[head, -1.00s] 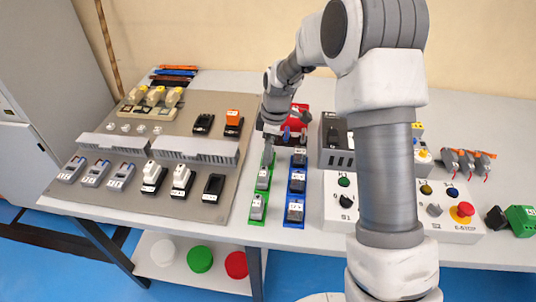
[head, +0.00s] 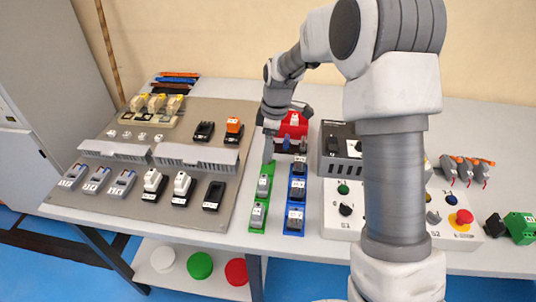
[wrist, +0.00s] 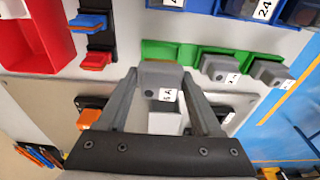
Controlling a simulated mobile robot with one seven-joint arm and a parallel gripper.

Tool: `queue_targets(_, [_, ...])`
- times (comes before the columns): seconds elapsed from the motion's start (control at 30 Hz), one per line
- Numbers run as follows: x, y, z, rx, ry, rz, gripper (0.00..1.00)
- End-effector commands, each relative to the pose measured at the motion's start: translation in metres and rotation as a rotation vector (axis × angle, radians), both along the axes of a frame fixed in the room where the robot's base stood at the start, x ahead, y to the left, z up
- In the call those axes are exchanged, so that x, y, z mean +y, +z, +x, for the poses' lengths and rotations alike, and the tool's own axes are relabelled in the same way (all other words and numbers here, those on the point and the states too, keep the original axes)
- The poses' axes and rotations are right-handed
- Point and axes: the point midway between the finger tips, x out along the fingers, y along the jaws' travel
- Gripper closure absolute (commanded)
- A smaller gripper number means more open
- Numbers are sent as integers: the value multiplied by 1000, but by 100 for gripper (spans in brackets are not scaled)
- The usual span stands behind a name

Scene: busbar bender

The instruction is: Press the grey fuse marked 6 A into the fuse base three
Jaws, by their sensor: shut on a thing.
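In the head view my gripper (head: 268,152) points down at the far end of that strip, and the held fuse is not clear. On the board, two black fuse bases hold white fuses (head: 153,181) (head: 182,185), and a black base (head: 213,196) beside them looks empty. The base numbers are too small to read.
Two other grey fuses (wrist: 220,68) (wrist: 270,71) sit on the green strip. A blue strip (head: 296,192) of dark fuses stands to its right. Grey ducts (head: 195,157) cross the board (head: 110,210). An orange fuse (head: 234,126) stands in a base behind them.

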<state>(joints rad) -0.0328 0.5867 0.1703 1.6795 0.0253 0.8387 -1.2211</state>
Motion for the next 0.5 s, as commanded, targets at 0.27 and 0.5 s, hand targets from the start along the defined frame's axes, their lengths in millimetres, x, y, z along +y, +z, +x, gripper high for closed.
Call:
queue_targets(0.27, [-58, 37, -20, -2, -5, 0, 90])
queue_targets(0.5, [-93, 59, -34, -2, -3, 0, 90])
